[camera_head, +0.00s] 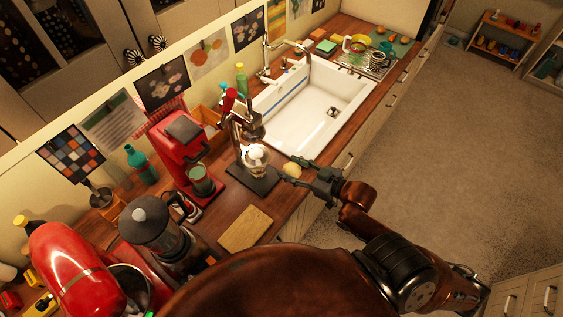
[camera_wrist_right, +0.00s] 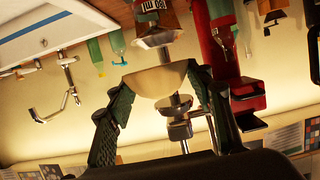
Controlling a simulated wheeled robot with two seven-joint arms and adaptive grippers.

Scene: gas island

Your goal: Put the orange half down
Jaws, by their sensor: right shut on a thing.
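The orange half (camera_head: 292,169) shows pale and small at the tips of my right gripper (camera_head: 291,175) in the head view. In the right wrist view the orange half (camera_wrist_right: 157,80) is a cream-coloured dome between the two dark green fingers, which are shut on it. My right gripper holds it near the counter's front edge, just right of the manual juicer (camera_head: 256,157) with its red lever. How far it is above the counter I cannot tell. My left gripper is in neither view.
A wooden board (camera_head: 245,229) lies on the counter (camera_head: 265,205) in front of the juicer. A red coffee machine (camera_head: 180,150) and a blender (camera_head: 155,225) stand to the left. The white sink (camera_head: 315,110) lies behind the gripper, with a dish rack (camera_head: 372,62) beyond.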

